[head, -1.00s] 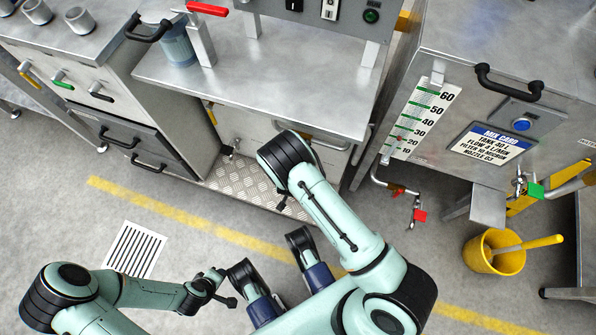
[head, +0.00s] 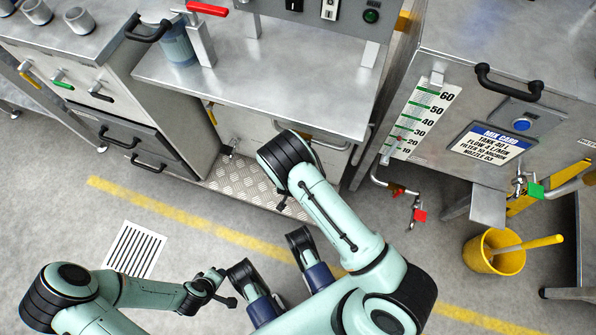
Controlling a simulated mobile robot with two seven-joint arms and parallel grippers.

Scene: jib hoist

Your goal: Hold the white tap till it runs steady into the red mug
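I cannot make out a white tap or a red mug in the head view. Several small taps sit on the front of the left counter; the handles I can tell are yellow (head: 30,78), green (head: 62,84) and black (head: 100,94). Grey-white cups (head: 80,20) stand on that counter's top. My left gripper (head: 227,287) is low in the picture over the floor, its two dark fingers apart and empty, far from these taps. My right arm reaches up to the middle bench; its gripper is mostly hidden behind the arm, with only a dark tip (head: 283,203) showing.
A steel bench (head: 270,85) with a red-handled lever (head: 207,9) stands in the middle. A tank (head: 440,75) with a gauge and mix card is at right, with red-handled (head: 420,216) and green-handled (head: 536,190) valves. A yellow bucket (head: 478,258) stands below.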

